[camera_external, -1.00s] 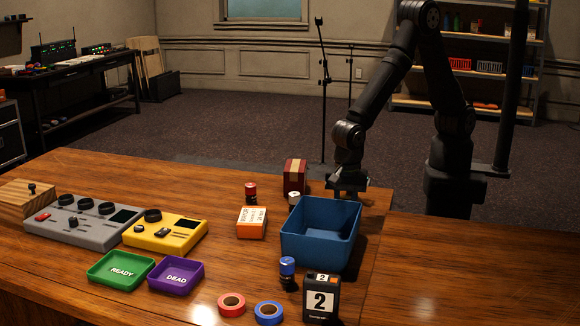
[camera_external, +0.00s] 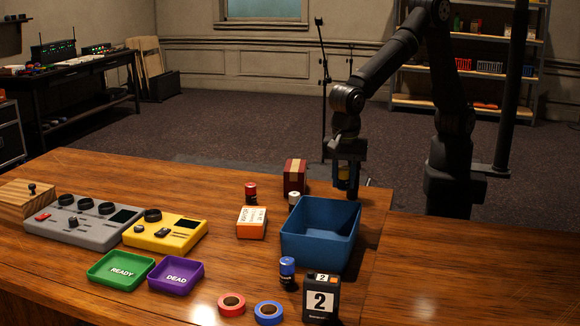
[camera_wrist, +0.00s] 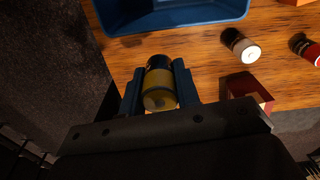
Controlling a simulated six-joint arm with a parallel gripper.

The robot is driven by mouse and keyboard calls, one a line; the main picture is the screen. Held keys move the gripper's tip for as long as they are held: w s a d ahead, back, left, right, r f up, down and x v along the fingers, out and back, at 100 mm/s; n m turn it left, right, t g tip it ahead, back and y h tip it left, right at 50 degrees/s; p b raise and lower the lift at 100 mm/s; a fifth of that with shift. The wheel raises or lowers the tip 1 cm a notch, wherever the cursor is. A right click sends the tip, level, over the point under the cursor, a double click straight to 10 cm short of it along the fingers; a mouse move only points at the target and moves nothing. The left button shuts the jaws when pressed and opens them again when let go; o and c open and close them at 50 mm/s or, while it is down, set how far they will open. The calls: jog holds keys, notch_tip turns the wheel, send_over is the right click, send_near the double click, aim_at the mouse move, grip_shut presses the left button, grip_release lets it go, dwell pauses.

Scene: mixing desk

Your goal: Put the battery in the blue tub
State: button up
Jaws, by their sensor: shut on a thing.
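My gripper (camera_external: 345,178) is shut on a yellow and dark battery (camera_external: 343,173), raised above the table's far edge behind the blue tub. In the wrist view the battery (camera_wrist: 159,88) sits between the two fingers (camera_wrist: 159,90), with one end facing the camera. The blue tub (camera_external: 308,246) stands on the table with its open top up, and its inside looks empty in the external view. Its near wall shows at the top of the wrist view (camera_wrist: 180,18). The battery is outside the tub and apart from it.
A white battery (camera_external: 294,198), a red battery (camera_external: 250,192) and a dark red box (camera_external: 295,176) stand near the tub's far left. An orange box (camera_external: 252,223) lies left of it. A blue battery (camera_external: 287,270) and a black "2" block (camera_external: 321,298) stand in front.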

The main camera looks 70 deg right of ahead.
jog(key=a, duration=0.7)
send_over(339, 237)
jog(key=shift+n, duration=0.4)
notch_tip(339, 237, down, 5)
jog(key=shift+d+f, duration=0.1)
jog(key=shift+f, duration=2.25)
jog(key=shift+f, duration=0.15)
jog(key=o, duration=0.8)
notch_tip(339, 237, up, 12)
jog(key=shift+r, duration=0.15)
